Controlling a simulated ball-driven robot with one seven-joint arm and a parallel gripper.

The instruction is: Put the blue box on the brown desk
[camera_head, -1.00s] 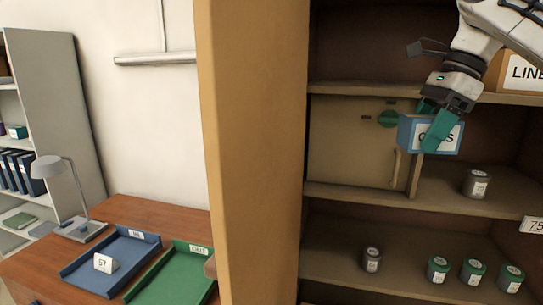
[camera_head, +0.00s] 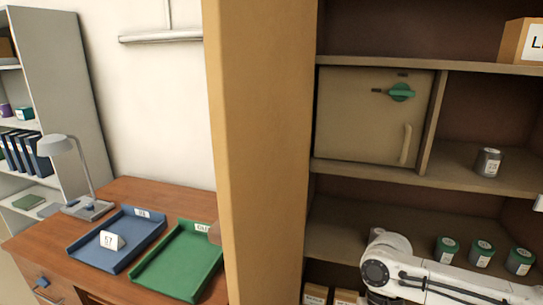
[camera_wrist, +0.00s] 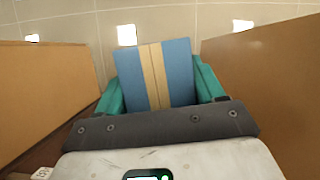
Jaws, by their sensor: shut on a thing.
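The blue box (camera_wrist: 178,75), with a tan stripe down its middle, is between the green fingers of my gripper (camera_wrist: 160,92) in the wrist view. The gripper is shut on it from both sides. In the head view the gripper and box are out of sight; only part of my arm shows at the lower right. The brown desk (camera_head: 45,243) stands at the lower left in the head view, beyond the tall tan side panel of the shelf unit. Its top holds trays and a lamp.
The tan panel (camera_head: 262,150) stands between desk and shelves. Several cans stand on the shelves, beside a closed cabinet door (camera_head: 365,118).

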